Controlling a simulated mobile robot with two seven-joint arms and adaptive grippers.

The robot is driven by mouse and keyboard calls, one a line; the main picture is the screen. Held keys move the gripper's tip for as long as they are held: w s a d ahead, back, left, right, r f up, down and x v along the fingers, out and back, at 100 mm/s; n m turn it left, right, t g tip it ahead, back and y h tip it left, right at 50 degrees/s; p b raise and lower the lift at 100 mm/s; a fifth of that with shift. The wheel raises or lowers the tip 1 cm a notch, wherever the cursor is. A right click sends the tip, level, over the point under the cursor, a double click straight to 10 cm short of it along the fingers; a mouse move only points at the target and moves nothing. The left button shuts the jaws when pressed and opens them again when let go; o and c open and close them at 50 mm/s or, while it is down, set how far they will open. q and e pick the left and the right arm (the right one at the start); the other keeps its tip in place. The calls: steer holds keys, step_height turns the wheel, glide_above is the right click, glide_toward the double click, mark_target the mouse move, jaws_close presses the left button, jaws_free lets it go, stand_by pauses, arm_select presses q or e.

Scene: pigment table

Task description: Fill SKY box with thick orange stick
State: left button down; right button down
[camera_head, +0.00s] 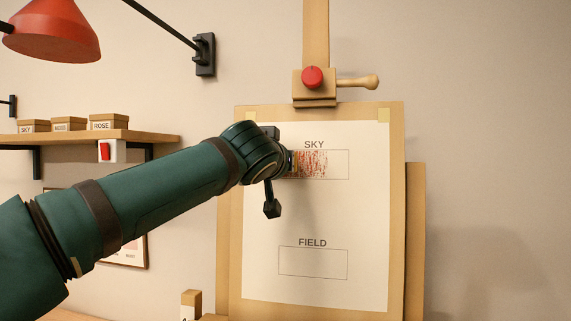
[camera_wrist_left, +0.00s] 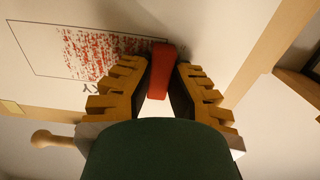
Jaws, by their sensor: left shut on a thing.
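The SKY box (camera_head: 338,165) is a thin outlined rectangle at the top of the white paper on the easel. Red streaks (camera_head: 313,163) cover its middle; its right part is blank. My left gripper (camera_head: 293,164) is at the box's left part and hides it. In the left wrist view the gripper (camera_wrist_left: 160,85) is shut on a thick stick (camera_wrist_left: 161,68), which looks red rather than orange. The stick's far end is at the paper beside the red streaks (camera_wrist_left: 95,52); I cannot tell if it touches. My right gripper is out of view.
The empty FIELD box (camera_head: 313,263) is lower on the paper. A wooden clamp with a red knob (camera_head: 312,77) is above the paper. A shelf (camera_head: 80,138) with small labelled boxes and a red lamp (camera_head: 58,32) are at the left. The wall at right is clear.

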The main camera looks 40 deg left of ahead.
mark_target(336, 164)
arm_select(q)
steer(key=shift+f+b, duration=0.1)
steer(key=shift+b, duration=0.2)
steer(key=shift+w+d+b, duration=0.35)
steer(key=shift+w+d, duration=0.1)
steer(key=shift+d, duration=0.25)
steer(key=shift+w+d+b, duration=0.3)
steer(key=shift+w+d, duration=0.15)
steer(key=shift+d, duration=0.3)
steer(key=shift+w+d+b, duration=0.35)
steer(key=shift+w+d, duration=0.1)
steer(key=shift+d, duration=0.25)
steer(key=shift+w+d+b, duration=0.2)
steer(key=shift+w+d, duration=0.25)
steer(key=shift+d, duration=0.25)
steer(key=shift+w+d+b, duration=0.2)
steer(key=shift+w+d, duration=0.2)
steer(key=shift+d, duration=0.3)
steer(key=shift+d, duration=0.1)
steer(key=shift+w+d, duration=0.65)
steer(key=shift+d, duration=0.35)
steer(key=shift+d, duration=0.15)
